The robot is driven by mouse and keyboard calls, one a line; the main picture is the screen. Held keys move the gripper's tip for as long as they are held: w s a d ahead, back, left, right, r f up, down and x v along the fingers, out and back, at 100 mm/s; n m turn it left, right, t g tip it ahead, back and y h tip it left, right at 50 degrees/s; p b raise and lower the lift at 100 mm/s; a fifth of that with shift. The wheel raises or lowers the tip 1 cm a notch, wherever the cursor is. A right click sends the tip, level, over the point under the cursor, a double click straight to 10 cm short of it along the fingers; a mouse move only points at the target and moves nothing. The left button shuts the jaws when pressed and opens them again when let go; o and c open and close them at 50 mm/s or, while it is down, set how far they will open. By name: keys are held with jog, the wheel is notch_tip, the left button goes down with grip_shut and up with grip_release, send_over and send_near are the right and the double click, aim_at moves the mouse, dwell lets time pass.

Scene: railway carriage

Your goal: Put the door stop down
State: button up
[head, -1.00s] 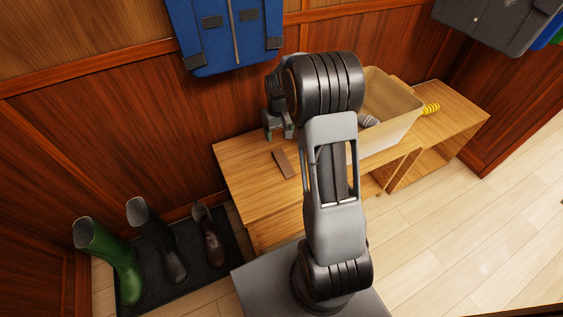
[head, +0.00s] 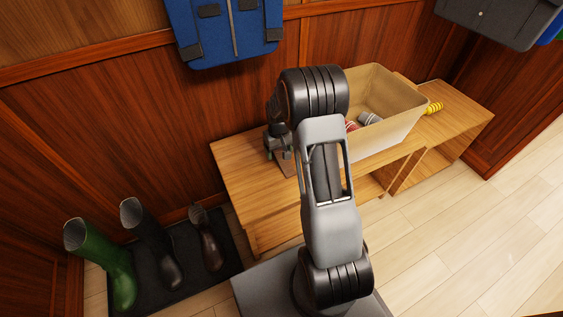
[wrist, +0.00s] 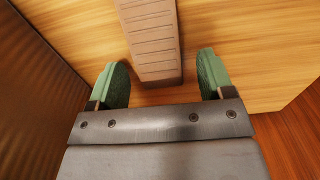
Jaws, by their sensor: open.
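The door stop is a brown wedge with a ridged top. In the wrist view the door stop (wrist: 151,42) lies on the wooden bench (wrist: 235,50), its near end between my two green fingers with a gap on each side. My gripper (wrist: 162,68) is open and holds nothing. In the head view my gripper (head: 278,150) is low over the left part of the bench and hides most of the door stop (head: 285,170). How high the fingertips are above the bench is hard to tell.
A beige bin (head: 395,132) with several items inside stands on the bench, right of my arm. A yellow coiled thing (head: 434,108) lies beyond it. Boots (head: 150,245) stand on a dark mat at left. A blue bag (head: 228,30) hangs on the wall above.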

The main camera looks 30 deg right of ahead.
aim_at(284, 163)
jog(key=shift+f, duration=0.4)
jog(key=shift+r, duration=0.1)
jog(key=c, duration=1.1)
jog(key=shift+r+p, duration=0.35)
jog(key=shift+r, duration=0.15)
notch_tip(284, 163, up, 2)
jog(key=shift+r+p, duration=0.1)
jog(key=shift+p, duration=0.55)
jog(key=s+r+p, duration=0.4)
jog(key=s+r, duration=0.5)
jog(key=s, duration=0.5)
jog(key=shift+a+r+p, duration=0.2)
jog(key=shift+r+p, duration=0.15)
jog(key=shift+r, duration=0.05)
